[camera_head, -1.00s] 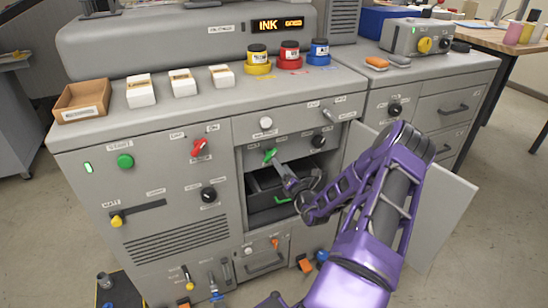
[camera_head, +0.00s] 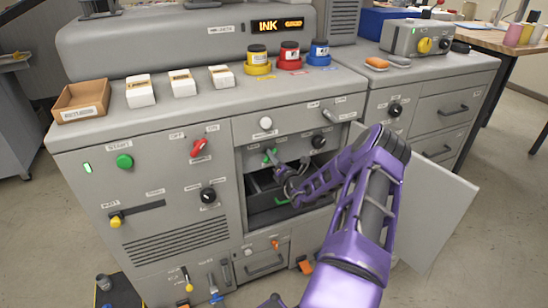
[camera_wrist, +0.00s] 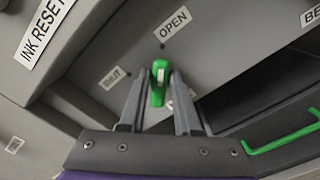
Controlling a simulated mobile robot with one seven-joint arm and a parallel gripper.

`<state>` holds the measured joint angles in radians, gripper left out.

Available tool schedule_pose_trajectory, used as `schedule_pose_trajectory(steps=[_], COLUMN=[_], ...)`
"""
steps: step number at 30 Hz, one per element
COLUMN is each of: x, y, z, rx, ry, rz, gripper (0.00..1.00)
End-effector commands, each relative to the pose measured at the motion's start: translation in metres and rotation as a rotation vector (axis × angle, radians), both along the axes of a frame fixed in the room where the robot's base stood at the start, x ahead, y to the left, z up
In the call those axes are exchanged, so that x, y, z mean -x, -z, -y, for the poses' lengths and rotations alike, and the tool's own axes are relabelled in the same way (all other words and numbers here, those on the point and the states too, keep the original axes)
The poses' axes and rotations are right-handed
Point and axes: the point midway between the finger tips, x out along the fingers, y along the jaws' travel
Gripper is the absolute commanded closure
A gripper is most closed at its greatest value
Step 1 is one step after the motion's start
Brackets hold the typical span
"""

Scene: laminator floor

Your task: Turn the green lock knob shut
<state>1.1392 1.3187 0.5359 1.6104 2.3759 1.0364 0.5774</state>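The green lock knob (camera_head: 270,156) is on the grey panel at the top of the open bay in the machine's front. In the wrist view the knob (camera_wrist: 158,82) stands between the fingers of my gripper (camera_wrist: 159,85), with its tip toward the dot by the OPEN label (camera_wrist: 174,24). The SHUT label (camera_wrist: 115,77) is to its left. My gripper looks open around the knob, with narrow gaps at both sides; contact is hard to judge. In the head view my gripper (camera_head: 276,168) is partly hidden by my wrist.
A dark drawer with a green handle (camera_wrist: 285,137) sits in the bay below right of the knob. An open door panel (camera_head: 438,215) stands right of my arm.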

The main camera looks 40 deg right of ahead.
Motion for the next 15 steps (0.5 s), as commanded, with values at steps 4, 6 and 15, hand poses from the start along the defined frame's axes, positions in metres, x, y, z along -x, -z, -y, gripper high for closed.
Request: schedule_pose_trajectory(steps=[4, 6, 15], x=[0.0001, 0.0001, 0.0000], y=[-0.0001, -0.0001, -0.0007], z=[0.0000, 0.0000, -0.0004], rx=[0.000, 0.000, 0.022], ry=[0.000, 0.000, -0.001], rz=[0.000, 0.000, -0.004], gripper=[1.00, 1.00, 1.00])
